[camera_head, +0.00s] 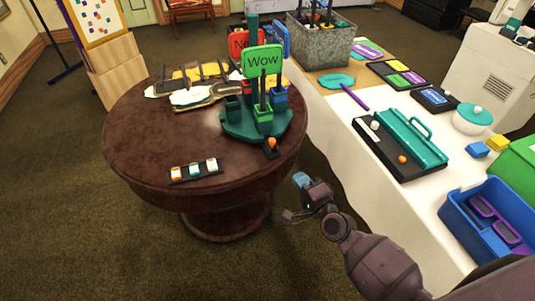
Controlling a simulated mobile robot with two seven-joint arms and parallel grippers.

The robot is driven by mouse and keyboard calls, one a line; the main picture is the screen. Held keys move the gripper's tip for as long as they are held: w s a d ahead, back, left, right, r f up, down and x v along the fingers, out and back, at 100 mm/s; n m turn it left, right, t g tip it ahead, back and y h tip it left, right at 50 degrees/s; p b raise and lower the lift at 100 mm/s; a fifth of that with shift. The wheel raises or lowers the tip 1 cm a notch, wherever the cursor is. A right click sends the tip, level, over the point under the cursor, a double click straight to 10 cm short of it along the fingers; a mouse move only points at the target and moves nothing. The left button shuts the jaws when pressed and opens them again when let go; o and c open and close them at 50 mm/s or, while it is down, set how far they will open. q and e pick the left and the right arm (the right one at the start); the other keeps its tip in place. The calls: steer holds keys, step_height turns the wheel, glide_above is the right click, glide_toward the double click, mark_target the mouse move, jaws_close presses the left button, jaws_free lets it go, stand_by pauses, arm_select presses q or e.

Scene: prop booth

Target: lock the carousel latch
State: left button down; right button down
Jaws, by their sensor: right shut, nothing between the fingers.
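The green carousel (256,124) stands on the round dark wooden table, toward its right side. It has cups around it and signs on sticks, with a green "Wow" sign (263,61) in front. A small black latch piece with an orange knob (272,143) sits at the carousel's front edge. From this view I cannot tell whether it is locked. My right gripper (302,182) is shut and empty, below and right of the orange knob, off the table's right edge and apart from the carousel. My left gripper is not in view.
The round table (140,130) holds a black strip with small bottles (195,170) and a pale tray (190,96). A gap separates the tables.

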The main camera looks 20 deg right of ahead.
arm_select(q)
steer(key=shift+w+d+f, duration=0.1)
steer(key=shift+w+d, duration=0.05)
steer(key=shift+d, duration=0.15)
arm_select(e)
steer(key=shift+w+d+m, duration=0.15)
steer(key=shift+d+m, duration=0.1)
steer(key=shift+m, duration=0.15)
steer(key=b, duration=0.1)
glide_toward(274, 143)
steer(key=w, duration=0.2)
steer(key=w+a, duration=0.1)
steer(key=w, duration=0.3)
steer(key=shift+a+f, duration=0.15)
steer(key=shift+f, duration=0.15)
steer(key=shift+w+a, duration=0.1)
steer(key=shift+w, duration=0.5)
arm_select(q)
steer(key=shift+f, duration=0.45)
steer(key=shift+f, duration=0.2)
arm_select(e)
steer(key=shift+w, duration=0.15)
